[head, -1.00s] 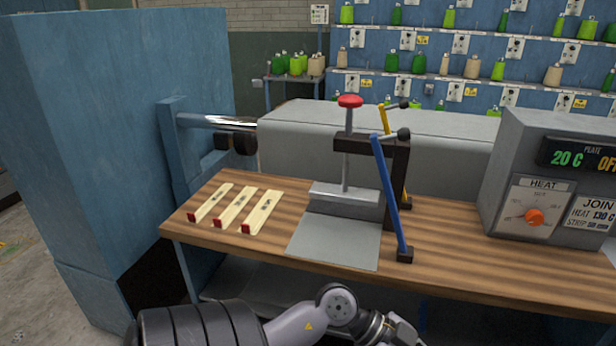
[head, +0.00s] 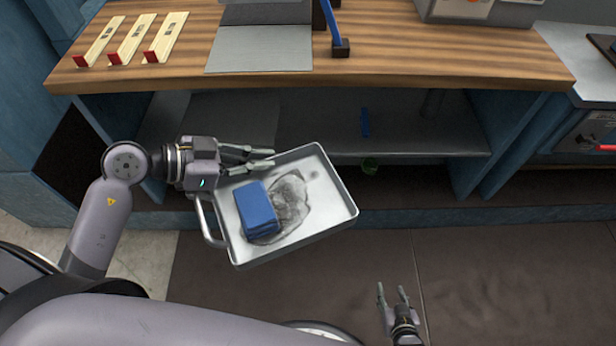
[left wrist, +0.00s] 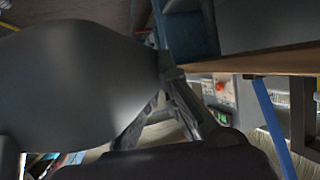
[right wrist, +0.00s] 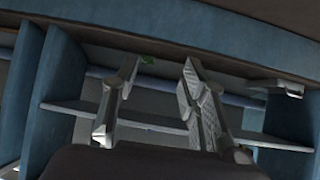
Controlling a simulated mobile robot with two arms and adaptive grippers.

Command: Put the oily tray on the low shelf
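The oily tray (head: 334,213) is a shallow grey metal tray with a dark smear and a folded blue cloth (head: 258,208) on it. A handle shows on its left side. It appears held up in front of the bench, slightly turned. My left gripper (head: 272,158) is at its far left rim, fingertips close together there; the exact contact is hidden. In the left wrist view the fingers (left wrist: 165,88) meet a blurred grey shape. The low grey shelf (head: 425,142) is under the bench. My right gripper (head: 393,293) is open and empty over the floor, facing the shelf.
The wooden bench top (head: 420,65) overhangs the shelf. Blue side panels (head: 525,140) bound the opening. A small blue item (head: 365,123) is at the shelf's back, and a green item (head: 370,166) is below it. Much of the shelf looks clear.

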